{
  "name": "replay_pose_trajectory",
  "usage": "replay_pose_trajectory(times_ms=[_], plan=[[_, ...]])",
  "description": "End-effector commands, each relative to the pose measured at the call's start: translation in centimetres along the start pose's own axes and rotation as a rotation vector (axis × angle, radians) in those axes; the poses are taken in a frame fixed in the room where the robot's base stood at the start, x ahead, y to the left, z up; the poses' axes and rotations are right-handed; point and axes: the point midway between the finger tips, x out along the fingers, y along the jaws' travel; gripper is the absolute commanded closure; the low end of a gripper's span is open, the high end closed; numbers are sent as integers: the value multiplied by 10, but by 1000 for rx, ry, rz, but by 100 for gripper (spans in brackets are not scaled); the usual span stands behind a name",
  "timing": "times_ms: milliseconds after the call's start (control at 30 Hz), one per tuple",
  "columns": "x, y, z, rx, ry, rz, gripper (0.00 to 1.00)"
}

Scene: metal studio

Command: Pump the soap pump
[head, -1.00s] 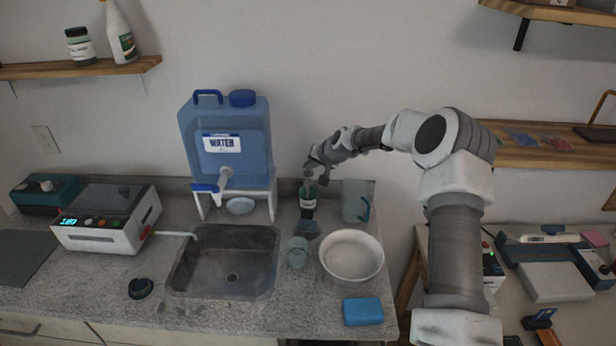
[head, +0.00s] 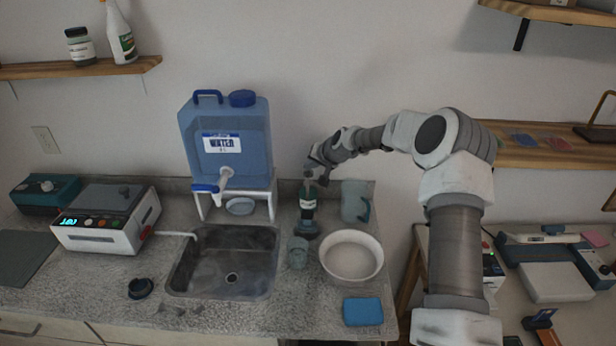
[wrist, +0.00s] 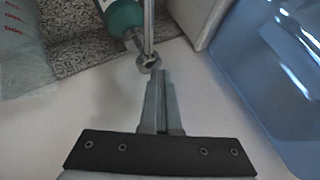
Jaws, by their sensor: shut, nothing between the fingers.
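The soap pump is a dark green bottle with a pale label (head: 307,205), standing upright on the counter behind the sink's right side. My gripper (head: 311,178) is at the bottle's top, coming in from the upper right. In the wrist view, my gripper (wrist: 158,74) is shut, its fingers together and empty. A green part of the soap pump (wrist: 124,16) shows at the top of the wrist view, with a small grey metal piece just ahead of the fingertips. I cannot tell whether the fingers touch it.
A blue water container (head: 235,160) on a white stand is left of the bottle. A clear pitcher (head: 352,196) is close on its right. A cup (head: 297,253) and a white bowl (head: 351,281) stand in front. The sink (head: 205,270) lies front left; a blue sponge (head: 363,311) lies front right.

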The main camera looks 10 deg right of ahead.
Motion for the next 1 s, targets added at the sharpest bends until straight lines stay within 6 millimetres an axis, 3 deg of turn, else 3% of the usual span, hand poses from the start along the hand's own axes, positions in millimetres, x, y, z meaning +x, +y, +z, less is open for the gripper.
replay_pose_trajectory(times_ms=[1000], plan=[[8,6,7,1,-5,2,100]])
